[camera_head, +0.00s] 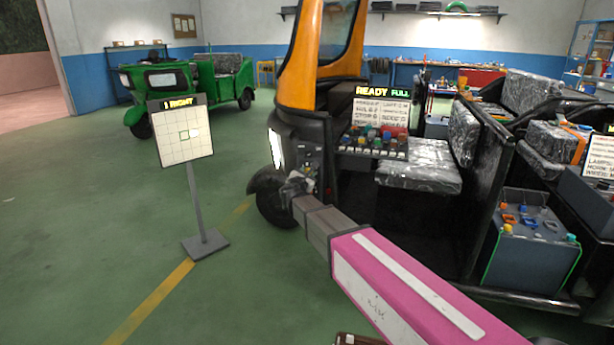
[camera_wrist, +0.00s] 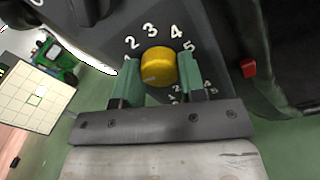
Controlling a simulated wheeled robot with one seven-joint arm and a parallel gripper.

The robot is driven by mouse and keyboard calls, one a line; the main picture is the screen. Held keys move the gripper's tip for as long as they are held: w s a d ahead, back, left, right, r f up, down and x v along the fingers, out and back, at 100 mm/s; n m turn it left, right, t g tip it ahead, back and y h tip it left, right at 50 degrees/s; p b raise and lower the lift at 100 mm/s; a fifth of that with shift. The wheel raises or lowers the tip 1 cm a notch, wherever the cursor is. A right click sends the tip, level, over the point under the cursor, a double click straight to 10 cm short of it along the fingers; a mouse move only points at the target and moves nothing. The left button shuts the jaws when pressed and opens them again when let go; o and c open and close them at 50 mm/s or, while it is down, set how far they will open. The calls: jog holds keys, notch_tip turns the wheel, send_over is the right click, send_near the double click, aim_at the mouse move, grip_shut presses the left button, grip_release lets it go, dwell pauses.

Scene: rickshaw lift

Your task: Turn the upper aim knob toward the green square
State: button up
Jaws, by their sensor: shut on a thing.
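A yellow knob (camera_wrist: 158,67) sits on a dark panel, with white numbers around it, in the wrist view. The green fingers of my gripper (camera_wrist: 157,82) are on both sides of it, shut on it. I cannot tell for sure that it is the upper aim knob. In the head view my gripper (camera_head: 300,184) is at the rickshaw's front panel, largely hiding the knob. The grid board (camera_head: 171,151) stands left of the rickshaw under a sign reading "1 RIGHT". A green-outlined square (camera_head: 189,135) shows on it near the middle, with a pale patch close by.
The orange and black rickshaw (camera_head: 297,70) has a "READY FULL" display (camera_head: 381,93) and a control shelf (camera_head: 372,148) right of my gripper. A red switch (camera_wrist: 249,68) shows right of the knob. A green rickshaw (camera_head: 200,82) stands behind. Floor at left is clear.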

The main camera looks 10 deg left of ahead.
jog(key=shift+m, duration=1.6)
jog(key=o, duration=0.9)
jog(key=s, duration=1)
jog(key=shift+s+a, duration=0.4)
